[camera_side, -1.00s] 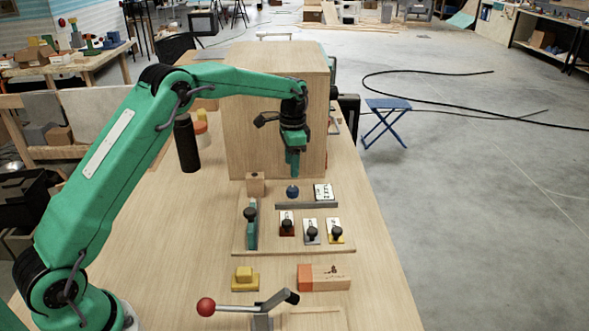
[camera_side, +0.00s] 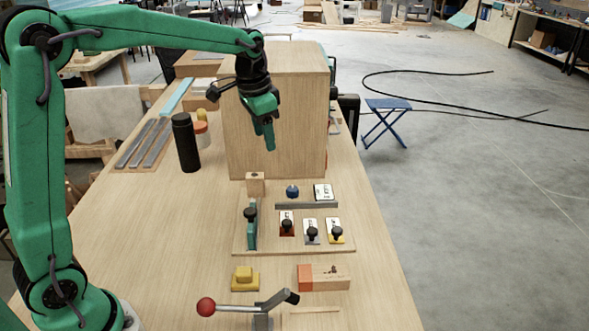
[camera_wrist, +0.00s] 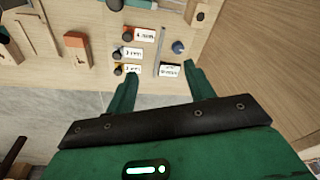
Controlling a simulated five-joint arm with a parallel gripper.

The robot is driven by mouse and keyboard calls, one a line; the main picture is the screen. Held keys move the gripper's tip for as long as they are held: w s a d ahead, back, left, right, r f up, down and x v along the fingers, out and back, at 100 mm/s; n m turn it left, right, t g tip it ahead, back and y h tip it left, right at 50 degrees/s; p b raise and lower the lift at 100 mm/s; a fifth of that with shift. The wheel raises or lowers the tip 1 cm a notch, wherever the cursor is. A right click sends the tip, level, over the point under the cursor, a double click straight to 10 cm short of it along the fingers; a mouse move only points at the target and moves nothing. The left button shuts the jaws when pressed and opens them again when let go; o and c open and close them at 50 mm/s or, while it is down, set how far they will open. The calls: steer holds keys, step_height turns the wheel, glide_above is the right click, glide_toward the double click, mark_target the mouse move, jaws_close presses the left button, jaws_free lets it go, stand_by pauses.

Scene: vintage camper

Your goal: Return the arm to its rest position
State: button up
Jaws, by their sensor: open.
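My gripper (camera_side: 267,136) hangs from the raised green arm in front of the large wooden box (camera_side: 275,115). It is above the table and touches nothing I can see. In the wrist view its two green fingers (camera_wrist: 158,92) stand wide apart with nothing between them. Below them lies the wooden control board (camera_side: 293,249) with several black knobs, a blue knob (camera_side: 292,191) and small white labels.
A black bottle (camera_side: 186,145) stands left of the box. In front of the board are a yellow block (camera_side: 244,275), an orange-ended wooden block (camera_side: 323,278) and a red-knobbed lever (camera_side: 207,307). The table's left middle is clear.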

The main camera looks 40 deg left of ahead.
steer(key=s+d+n+t, duration=0.2)
steer(key=s+n+t, duration=0.1)
steer(key=s, duration=2.1)
steer(key=shift+s+d+r+n+t, duration=0.15)
steer(key=shift+s+r+n+t, duration=0.25)
steer(key=shift+n, duration=0.3)
steer(key=shift+w, duration=0.15)
steer(key=shift+c, duration=0.3)
